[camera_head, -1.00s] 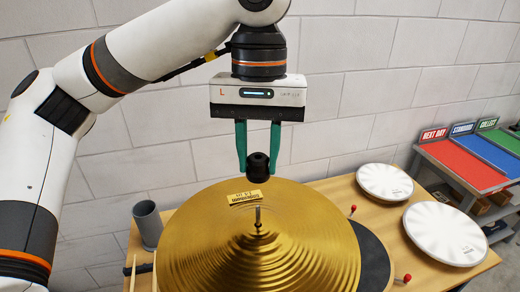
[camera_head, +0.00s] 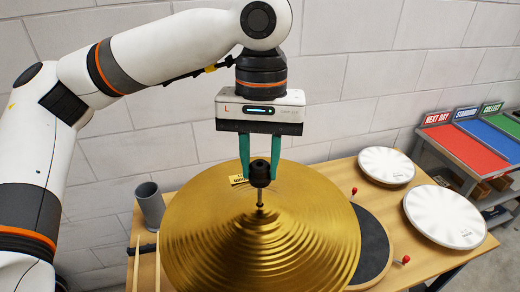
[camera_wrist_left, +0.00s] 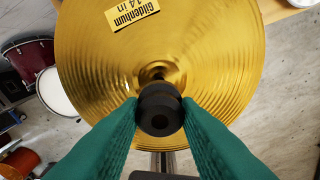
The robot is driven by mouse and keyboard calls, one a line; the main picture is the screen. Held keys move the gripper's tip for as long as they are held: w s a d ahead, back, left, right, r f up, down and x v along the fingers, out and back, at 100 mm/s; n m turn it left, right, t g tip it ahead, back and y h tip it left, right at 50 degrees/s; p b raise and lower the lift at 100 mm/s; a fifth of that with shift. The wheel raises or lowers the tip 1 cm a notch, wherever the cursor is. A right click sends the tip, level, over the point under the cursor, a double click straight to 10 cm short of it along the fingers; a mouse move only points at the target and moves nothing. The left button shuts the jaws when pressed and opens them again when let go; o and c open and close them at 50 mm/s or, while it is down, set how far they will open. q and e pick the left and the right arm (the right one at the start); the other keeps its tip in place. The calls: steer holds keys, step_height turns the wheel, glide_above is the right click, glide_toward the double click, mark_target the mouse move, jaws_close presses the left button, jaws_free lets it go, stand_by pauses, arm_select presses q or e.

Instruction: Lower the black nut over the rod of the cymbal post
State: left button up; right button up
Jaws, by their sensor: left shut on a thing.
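The black nut (camera_head: 260,173) is held between the green fingers of my left gripper (camera_head: 260,162). In the head view it appears at the top of the thin rod (camera_head: 260,198) of the cymbal post, with rod showing below it. I cannot tell whether the rod tip is inside the nut. The gold cymbal (camera_head: 205,230) lies around the post, its yellow label partly behind a finger. In the left wrist view the nut (camera_wrist_left: 159,109) sits between both fingertips, over the cymbal (camera_wrist_left: 210,50), and hides most of the rod. My right gripper is not in view.
A grey cup (camera_head: 149,205) stands left of the cymbal beside drumsticks. Two white round pads (camera_head: 386,165) lie at the right, and a dark round pad (camera_head: 372,245) is partly under the cymbal. A rack with coloured trays (camera_head: 466,148) stands at the back right.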

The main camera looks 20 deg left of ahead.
mark_target(260, 186)
arm_select(q)
steer(key=shift+f+b, duration=0.75)
steer(key=shift+f, duration=1.9)
steer(key=shift+f, duration=0.1)
steer(key=o, duration=1)
steer(key=r, duration=0.3)
steer(key=w+r, duration=0.1)
steer(key=r, duration=0.3)
steer(key=r+b, duration=0.1)
steer(key=r, duration=0.3)
steer(key=shift+w+a, duration=0.1)
steer(key=shift+w, duration=0.1)
steer(key=shift+a+r, duration=0.1)
steer(key=shift+r, duration=0.4)
